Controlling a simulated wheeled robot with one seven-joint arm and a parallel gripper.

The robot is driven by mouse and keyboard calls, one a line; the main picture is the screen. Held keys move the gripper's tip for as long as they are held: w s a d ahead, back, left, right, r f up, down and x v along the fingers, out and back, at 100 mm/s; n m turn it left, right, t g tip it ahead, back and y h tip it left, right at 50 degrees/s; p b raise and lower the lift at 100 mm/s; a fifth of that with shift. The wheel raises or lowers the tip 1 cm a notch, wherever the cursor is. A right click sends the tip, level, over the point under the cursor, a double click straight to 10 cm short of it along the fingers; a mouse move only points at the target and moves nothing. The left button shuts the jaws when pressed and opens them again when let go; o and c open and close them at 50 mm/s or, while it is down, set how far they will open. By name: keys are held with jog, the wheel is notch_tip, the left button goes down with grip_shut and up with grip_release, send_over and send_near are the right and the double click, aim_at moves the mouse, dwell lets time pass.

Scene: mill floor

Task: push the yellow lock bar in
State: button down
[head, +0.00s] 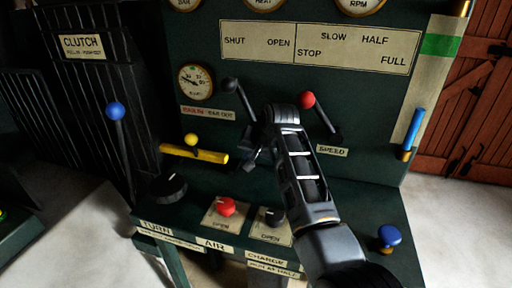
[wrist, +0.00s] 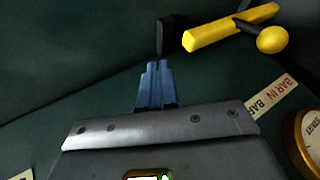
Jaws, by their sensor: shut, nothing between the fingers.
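The yellow lock bar (head: 210,156) lies across the front of the dark green panel in the head view, with a yellow ball knob (head: 191,140) above it. In the wrist view the bar (wrist: 218,35) and its knob (wrist: 272,39) are at the upper right. My gripper (head: 251,160) is just right of the bar's right end in the head view, partly hidden by my arm. In the wrist view its fingers (wrist: 157,67) are together and empty, apart from the bar. A dark block (wrist: 168,35) stands between the fingertips and the bar's end.
A black-knobbed lever (head: 230,85) and a red-knobbed lever (head: 307,100) flank my arm. Below are a black handwheel (head: 168,188), a red knob (head: 226,207) and a black knob (head: 272,216). A blue-knobbed clutch lever (head: 115,111) stands at left.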

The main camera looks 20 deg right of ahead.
jog(key=v, duration=0.4)
jog(key=shift+s+r, duration=0.2)
